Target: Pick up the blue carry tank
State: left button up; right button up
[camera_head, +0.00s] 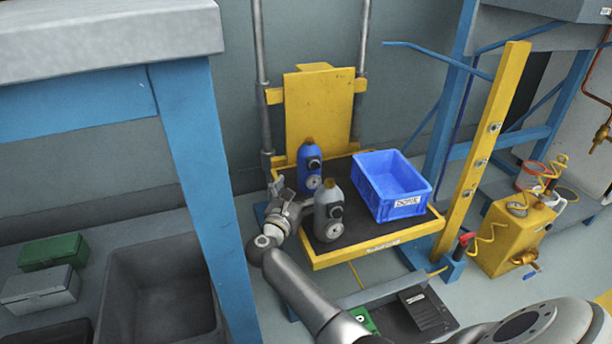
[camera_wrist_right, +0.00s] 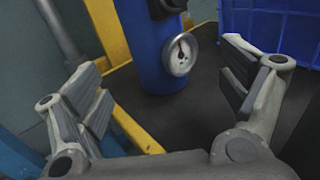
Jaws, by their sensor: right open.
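The blue carry tank (camera_head: 309,167) stands upright at the back left of a yellow-framed lift platform (camera_head: 372,248), with a round gauge and a brown top. In the right wrist view the blue tank (camera_wrist_right: 150,62) stands ahead, between and beyond the open fingers, with its white gauge facing me; its top is cut off. My right gripper (camera_head: 280,192) is at the platform's left edge, just left of the tanks. In the wrist view my right gripper (camera_wrist_right: 165,105) is open and empty, apart from the tank. My left gripper is not in view.
A grey tank (camera_head: 328,212) stands right in front of the blue one. A blue crate (camera_head: 392,187) sits on the platform's right. A yellow back plate (camera_head: 318,107) rises behind. A blue bench leg (camera_head: 205,190) stands left; a yellow post (camera_head: 484,150) stands right.

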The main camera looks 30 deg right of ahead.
aim_at(305, 183)
jog(key=shift+b+x, duration=0.4)
jog(key=shift+x, duration=0.5)
jog(key=b+x, duration=0.3)
jog(key=x, duration=0.1)
jog(key=shift+d+f+b, duration=0.1)
jog(key=shift+f+b, duration=0.05)
jog(key=shift+b, duration=0.2)
jog(key=shift+w+d, duration=0.3)
jog(key=shift+d, duration=0.15)
jog(key=shift+r, duration=0.25)
jog(key=c, duration=1.9)
